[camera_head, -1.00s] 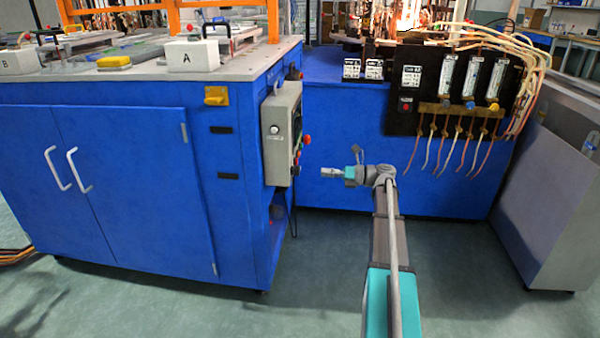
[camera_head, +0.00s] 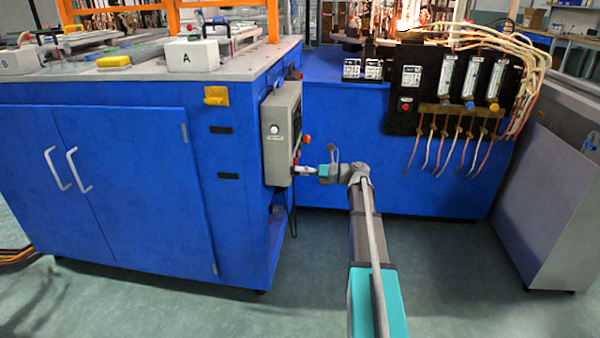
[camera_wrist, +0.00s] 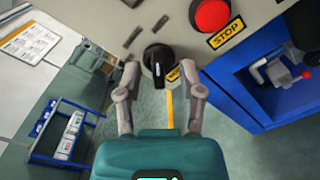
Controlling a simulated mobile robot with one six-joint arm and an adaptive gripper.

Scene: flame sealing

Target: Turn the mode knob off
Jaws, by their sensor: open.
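The black mode knob (camera_wrist: 157,62) is a round rotary switch on a grey control box. In the wrist view it lies just beyond and between the open fingertips of my gripper (camera_wrist: 161,78). I cannot tell if the fingers touch it. The grey control box (camera_head: 278,138) is fixed to the side of the blue cabinet. In the head view my gripper (camera_head: 302,169) is close to the box's lower right side, and the knob itself is hard to make out there.
A red stop button (camera_wrist: 211,15) with a yellow STOP label sits beside the knob. The blue cabinet (camera_head: 130,180) stands left of my arm. A black flowmeter panel (camera_head: 450,88) with hanging hoses is at right. A grey metal cabinet (camera_head: 550,210) stands far right.

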